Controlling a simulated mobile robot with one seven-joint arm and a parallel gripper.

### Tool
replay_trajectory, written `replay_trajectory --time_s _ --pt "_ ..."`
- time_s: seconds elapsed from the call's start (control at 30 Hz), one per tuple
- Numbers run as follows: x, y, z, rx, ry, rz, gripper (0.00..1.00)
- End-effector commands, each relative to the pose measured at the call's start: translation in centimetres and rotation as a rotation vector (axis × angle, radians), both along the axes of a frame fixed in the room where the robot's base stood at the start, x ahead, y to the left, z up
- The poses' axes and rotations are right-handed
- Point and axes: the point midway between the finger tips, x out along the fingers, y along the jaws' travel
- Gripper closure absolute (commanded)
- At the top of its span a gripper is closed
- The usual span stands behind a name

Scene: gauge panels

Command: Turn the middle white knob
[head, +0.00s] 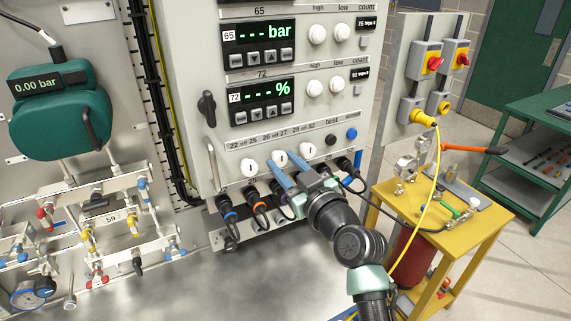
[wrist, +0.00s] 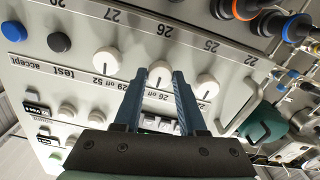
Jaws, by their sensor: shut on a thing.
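The middle white knob (head: 280,157) is in a row of three white knobs low on the grey panel in the head view. In the wrist view the middle knob (wrist: 160,70) shows between my blue fingertips. My gripper (head: 281,167) is shut on this knob, one finger on each side. The left white knob (head: 250,167) and right white knob (head: 308,151) stand free beside it. In the wrist view, which looks upside down, the outer knobs show on either side of the fingers.
Cables and connectors (head: 257,212) hang under the knobs. Two displays (head: 262,94) and more white knobs (head: 315,87) sit above. A black handle switch (head: 207,105) is on the left. A yellow table (head: 460,208) with a yellow cable stands at the right.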

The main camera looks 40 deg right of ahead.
Motion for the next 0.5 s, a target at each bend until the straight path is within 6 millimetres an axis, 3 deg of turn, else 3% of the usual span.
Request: replay_trajectory --time_s 0.5 --pt "0.04 0.08 -0.15 0.075 -0.018 0.002 1.00"
